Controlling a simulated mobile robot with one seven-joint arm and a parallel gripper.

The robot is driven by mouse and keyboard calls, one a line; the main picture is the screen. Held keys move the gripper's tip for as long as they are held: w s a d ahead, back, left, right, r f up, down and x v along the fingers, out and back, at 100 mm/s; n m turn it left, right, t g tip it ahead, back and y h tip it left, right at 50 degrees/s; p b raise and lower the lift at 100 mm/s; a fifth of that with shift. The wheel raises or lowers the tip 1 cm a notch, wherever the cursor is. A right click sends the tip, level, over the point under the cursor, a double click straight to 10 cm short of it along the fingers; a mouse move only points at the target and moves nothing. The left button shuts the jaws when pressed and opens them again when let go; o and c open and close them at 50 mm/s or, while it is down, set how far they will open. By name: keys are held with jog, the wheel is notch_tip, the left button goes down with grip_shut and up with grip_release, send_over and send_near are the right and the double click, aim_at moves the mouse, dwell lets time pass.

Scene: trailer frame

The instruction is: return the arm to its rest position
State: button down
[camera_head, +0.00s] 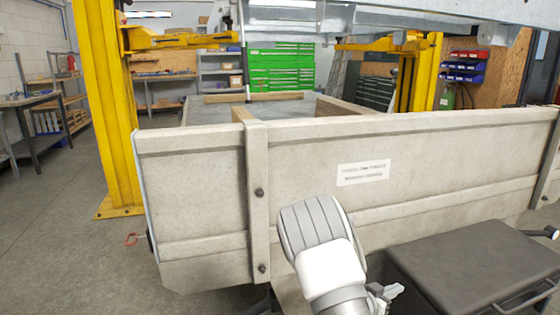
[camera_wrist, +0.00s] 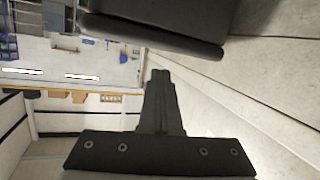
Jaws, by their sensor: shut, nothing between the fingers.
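My arm (camera_head: 322,250) rises from the bottom of the head view, bent, in front of the trailer's pale grey side panel (camera_head: 200,190). My gripper (camera_wrist: 160,78) shows in the wrist view as dark fingers closed together, with nothing between them. In that view, the fingers point toward the underside of a dark flat slab and appear clear of it. The pale panel (camera_wrist: 245,95) runs diagonally along the right of the wrist view. In the head view I cannot make out the fingers clearly.
A dark flat-topped box (camera_head: 480,262) stands at the lower right, close to my arm; a dark slab (camera_wrist: 160,30) crosses the top of the wrist view. A yellow lift post (camera_head: 108,110) stands at the left. Open floor (camera_head: 70,240) lies left of the trailer.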

jog(key=s+a+r+n+t+y, duration=0.1)
jog(key=s+a+r+n+y, duration=0.15)
jog(key=a+r+y, duration=0.55)
jog(key=s+a+r+n+y, duration=0.25)
jog(key=a+r+y, duration=0.25)
jog(key=a+r, duration=0.5)
jog(key=s+r+n+g, duration=0.2)
jog(key=s+r+n, duration=0.1)
jog(key=s, duration=0.9)
jog(key=s+r+n+g, duration=0.2)
jog(key=s+r, duration=0.1)
jog(key=s, duration=1)
notch_tip(320, 180, up, 25)
jog(key=p, duration=2.5)
jog(key=shift+s+d, duration=0.25)
jog(key=shift+d, duration=0.2)
